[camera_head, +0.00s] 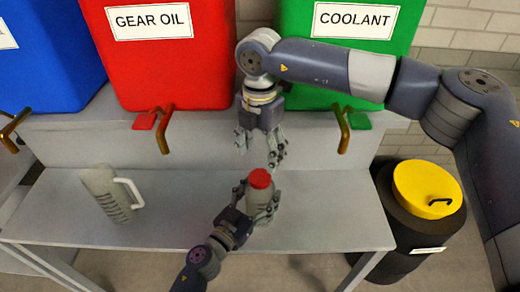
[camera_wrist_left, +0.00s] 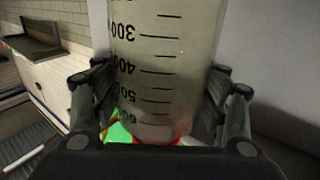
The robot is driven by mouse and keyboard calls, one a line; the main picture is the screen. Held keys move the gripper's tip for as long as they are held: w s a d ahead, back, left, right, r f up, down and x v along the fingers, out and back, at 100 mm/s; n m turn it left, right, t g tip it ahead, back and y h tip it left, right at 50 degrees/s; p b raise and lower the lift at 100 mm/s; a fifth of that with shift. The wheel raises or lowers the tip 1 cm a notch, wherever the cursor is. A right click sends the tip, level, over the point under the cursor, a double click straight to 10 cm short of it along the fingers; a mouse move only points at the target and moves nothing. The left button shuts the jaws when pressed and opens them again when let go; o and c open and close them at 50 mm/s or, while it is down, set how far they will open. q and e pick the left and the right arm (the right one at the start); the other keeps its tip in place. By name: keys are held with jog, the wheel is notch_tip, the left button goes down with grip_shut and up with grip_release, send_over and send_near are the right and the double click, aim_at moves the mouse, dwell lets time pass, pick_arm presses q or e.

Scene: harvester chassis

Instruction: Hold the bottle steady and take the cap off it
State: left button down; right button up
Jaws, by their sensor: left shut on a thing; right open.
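The bottle (camera_head: 262,206) is pale and stands upright over the front part of the grey bench, with a red cap (camera_head: 260,179) on its top. My left gripper (camera_head: 257,198) is shut on the bottle's body, its fingers on both sides below the cap. In the left wrist view the bottle (camera_wrist_left: 165,60) appears upside down with printed scale marks, between my fingers, and a bit of red shows at its lower end. My right gripper (camera_head: 261,148) is open and empty, pointing down just above the cap, apart from it. Whether the bottle's base touches the bench is hidden.
A grey measuring jug (camera_head: 103,194) with a white handle is at the left of the bench (camera_head: 180,222). Behind are blue (camera_head: 50,60), red (camera_head: 180,70) and green (camera_head: 310,75) tanks with brass taps. A black drum (camera_head: 405,235) with a yellow lid (camera_head: 425,187) stands right.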

aim_at(260, 177)
jog(key=shift+m, duration=0.6)
jog(key=shift+f, duration=4)
jog(key=c, duration=1.1)
jog(key=shift+c, duration=0.2)
